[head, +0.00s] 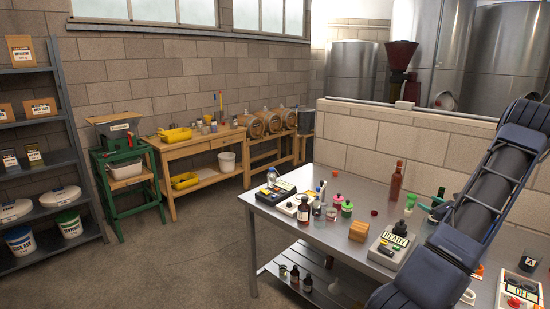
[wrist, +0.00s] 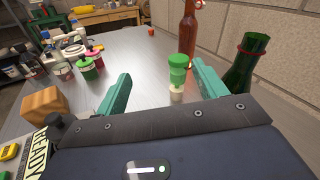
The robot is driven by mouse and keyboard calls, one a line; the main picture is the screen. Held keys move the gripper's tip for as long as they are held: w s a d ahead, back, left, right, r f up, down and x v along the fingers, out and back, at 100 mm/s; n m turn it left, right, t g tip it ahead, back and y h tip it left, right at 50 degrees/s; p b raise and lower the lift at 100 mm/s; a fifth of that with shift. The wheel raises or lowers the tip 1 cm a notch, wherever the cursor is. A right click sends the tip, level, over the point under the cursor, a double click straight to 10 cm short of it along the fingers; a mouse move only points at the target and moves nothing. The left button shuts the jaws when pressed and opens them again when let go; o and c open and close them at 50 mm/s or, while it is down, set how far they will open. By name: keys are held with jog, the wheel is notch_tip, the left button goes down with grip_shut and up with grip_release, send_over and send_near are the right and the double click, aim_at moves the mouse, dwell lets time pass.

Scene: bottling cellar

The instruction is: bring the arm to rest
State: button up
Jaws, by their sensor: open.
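My gripper (wrist: 162,74) shows in the wrist view with its two teal fingers spread apart above the steel table. Nothing is clasped between them. A small green-topped piece with a pale lower part (wrist: 177,76) appears between the fingers, nearer the right one; I cannot tell how far beyond them it stands. In the head view my arm reaches in from the right over the right end of the steel table (head: 305,228).
A brown bottle (wrist: 188,35) and a green bottle (wrist: 251,65) stand close to my right finger. A wooden block (wrist: 45,105) and a READY device (head: 391,245) are nearby. Small jars (head: 346,209) crowd the table's left part. A block wall (head: 400,145) runs behind. The floor at left is open.

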jog(key=s+a+r+n+g+y, duration=0.1)
jog(key=a+r+n+g+y, duration=0.2)
jog(key=a, duration=0.6)
jog(key=s+a+r+n+g, duration=0.1)
jog(key=a+r+n+g, duration=0.2)
jog(key=a+r+n, duration=0.45)
jog(key=s+a+r+n+g+y, duration=0.1)
jog(key=a+r+n+g+y, duration=0.15)
jog(key=a, duration=0.75)
jog(key=s+a+r+n+g+h, duration=0.3)
jog(key=s+a+r+n, duration=0.15)
jog(key=s+a, duration=0.35)
jog(key=s+a+r+n+g+h, duration=0.25)
jog(key=s+a+n, duration=0.35)
jog(key=s+a, duration=0.3)
jog(key=s+r+n+t+h, duration=0.1)
jog(key=s+r+n+h, duration=0.1)
jog(key=s, duration=0.5)
jog(key=s+r+n+t+h, duration=0.1)
jog(key=s+r+n+h, duration=0.1)
jog(key=s+n, duration=0.3)
jog(key=shift+s+h, duration=0.4)
jog(key=shift+s, duration=0.45)
